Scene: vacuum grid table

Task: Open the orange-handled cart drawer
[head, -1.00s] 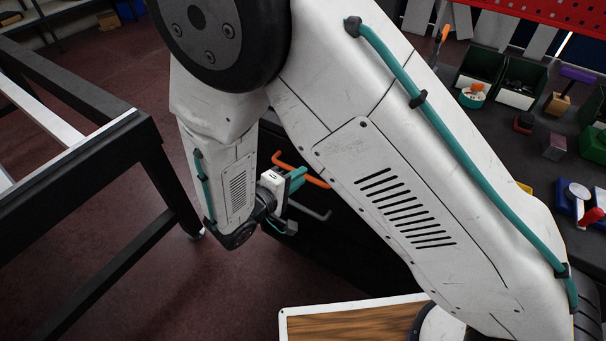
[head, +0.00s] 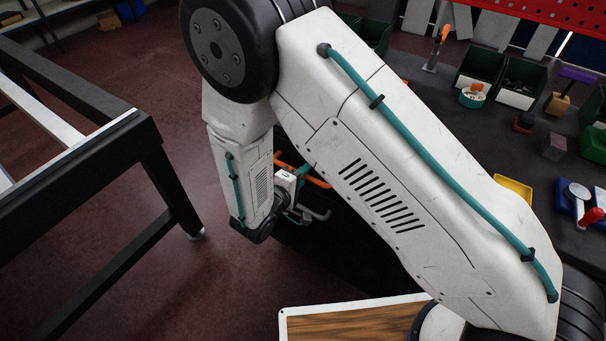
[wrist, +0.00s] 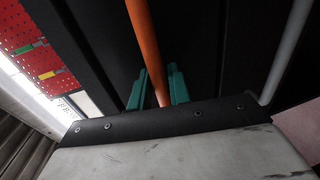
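The orange handle (head: 317,182) is a bar on the dark cart, partly hidden behind my arm in the head view. In the wrist view the orange handle (wrist: 145,40) runs down between my two teal fingers. My gripper (head: 301,180) is at the handle, and its fingers also show in the wrist view (wrist: 158,88). The fingers stand apart on either side of the bar, with a gap on the left and the right finger close to it. The cart's dark front (wrist: 205,45) is behind the handle. I see no clear gap at the drawer front.
A grey handle (head: 318,214) lies beside the orange one and also shows in the wrist view (wrist: 288,50). A dark-framed table (head: 150,135) stands at the left. A wood-topped surface (head: 350,325) is at the bottom. A dark workbench (head: 480,140) with bins is at the right. Red floor is open between.

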